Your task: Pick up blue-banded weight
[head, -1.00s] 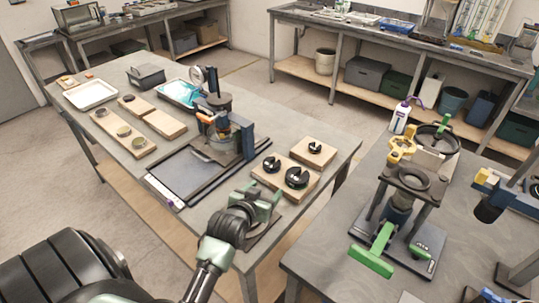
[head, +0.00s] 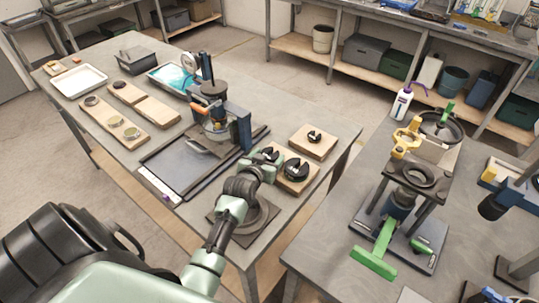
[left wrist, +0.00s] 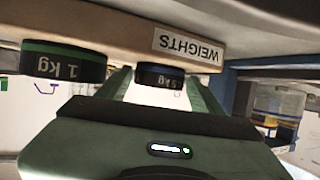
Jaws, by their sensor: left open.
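The blue-banded weight (left wrist: 160,76) is a short black cylinder with ".5 kg" lettering, seen upside down in the left wrist view. It sits at the wooden weights block (left wrist: 125,35) with a "WEIGHTS" label. My left gripper (head: 270,156) is open at the block's left side in the head view. In the left wrist view its fingers (left wrist: 160,90) lie on either side of the blue-banded weight; I cannot tell if they touch it. A green-banded 1 kg weight (left wrist: 64,64) is beside it. In the head view my gripper largely hides the blue-banded weight.
A larger black slotted weight (head: 296,170) stands close to my gripper. Another wooden block (head: 305,147) with a small weight (head: 314,136) is behind. The press with a blue post (head: 244,128) stands close on the left. A second bench with a green-handled stand (head: 375,250) is at right.

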